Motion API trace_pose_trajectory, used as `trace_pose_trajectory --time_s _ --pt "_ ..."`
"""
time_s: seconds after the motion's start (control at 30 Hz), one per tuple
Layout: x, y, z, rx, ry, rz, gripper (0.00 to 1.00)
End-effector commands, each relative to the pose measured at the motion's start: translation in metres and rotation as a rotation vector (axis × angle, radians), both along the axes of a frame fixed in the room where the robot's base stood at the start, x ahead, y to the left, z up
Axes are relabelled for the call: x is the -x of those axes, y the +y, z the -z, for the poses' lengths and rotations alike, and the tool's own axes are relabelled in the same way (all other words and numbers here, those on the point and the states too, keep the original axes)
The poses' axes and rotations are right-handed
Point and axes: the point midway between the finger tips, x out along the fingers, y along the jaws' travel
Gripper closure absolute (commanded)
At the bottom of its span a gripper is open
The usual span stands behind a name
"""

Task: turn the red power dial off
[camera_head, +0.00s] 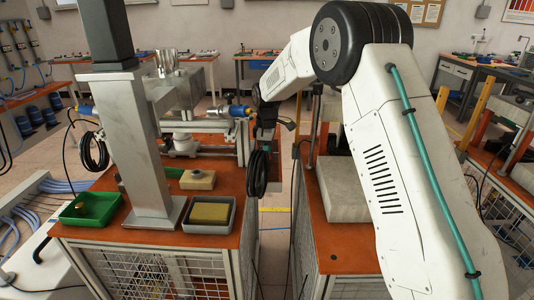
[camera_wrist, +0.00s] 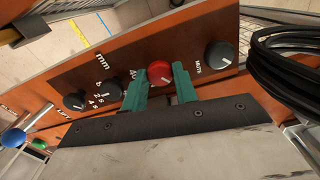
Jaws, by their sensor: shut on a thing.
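The red power dial (camera_wrist: 160,73) sits on a brown-orange panel (camera_wrist: 188,50) in the wrist view, with a light pointer mark on its face. My gripper (camera_wrist: 161,84) has its two green fingers on either side of the dial, shut on it. In the head view my arm reaches down to the side of the left bench, and my gripper (camera_head: 266,130) is small and dark there. The red dial cannot be made out in the head view.
A black mute dial (camera_wrist: 219,55) is right of the red one, and black dials (camera_wrist: 108,88) are to its left. A black cable coil (camera_wrist: 285,62) hangs close on the right. In the head view, a green tray (camera_head: 91,208) and a grey tray (camera_head: 209,214) stand on the bench.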

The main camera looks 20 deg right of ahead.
Motion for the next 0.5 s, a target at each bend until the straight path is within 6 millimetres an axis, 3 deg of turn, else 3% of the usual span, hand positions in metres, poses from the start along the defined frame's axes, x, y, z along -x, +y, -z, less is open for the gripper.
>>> trace_pose_trajectory --time_s 0.5 --pt "-0.0011 -0.0003 -0.0016 0.0 -0.004 -0.138 0.94"
